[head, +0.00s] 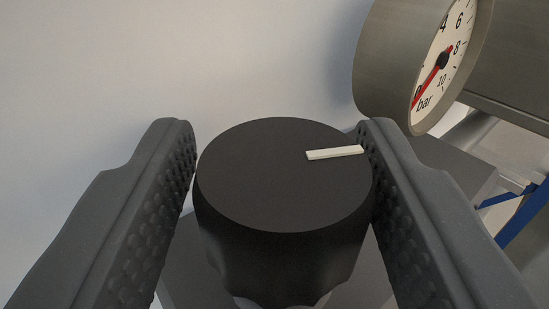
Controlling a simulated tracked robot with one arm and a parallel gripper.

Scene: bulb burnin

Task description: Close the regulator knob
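The regulator knob (270,190) is a black round knob with a fluted lower side, seen from above in the middle of the head view. A white pointer mark (335,152) on its top runs from right of centre to the right edge. My gripper (275,135) has one dark, studded finger on each side of the knob. Both fingers appear to touch its sides, with the knob filling the space between them. The knob's lower part and mounting are mostly hidden.
A pressure gauge (452,50) marked in bar is at the upper right; its red needle points near 0. A grey block (455,165) and a blue bar (520,215) are at the right. A plain pale wall (180,60) is behind.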

